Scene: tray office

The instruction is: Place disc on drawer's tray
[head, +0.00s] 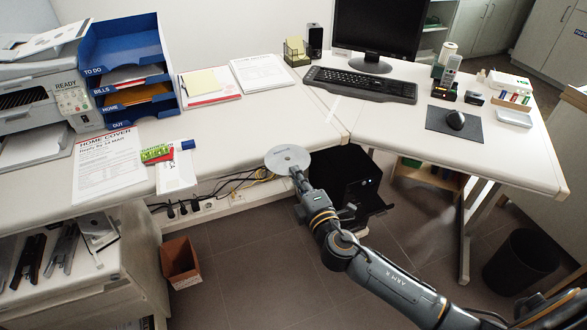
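A round light-grey disc (288,158) with a small centre hole shows in the middle of the head view, by the front edge of the desk. My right gripper (297,174) meets the disc's near edge and appears shut on it, holding it roughly flat with its face up. The fingertips are small and partly covered by the disc. Below and right of the disc, a black computer case (349,163) stands under the desk, partly hidden by the desk and my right arm. A dark flat part (374,204) juts from its front; I cannot tell whether this is the drawer's tray. My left gripper is out of view.
The white desk (262,118) carries a monitor (378,26), keyboard (362,84), mouse (455,120), blue paper trays (125,62) and a printer (40,100). Cables (232,183) run beneath it. A brown bin (180,262) and dark bin (521,261) stand on the floor.

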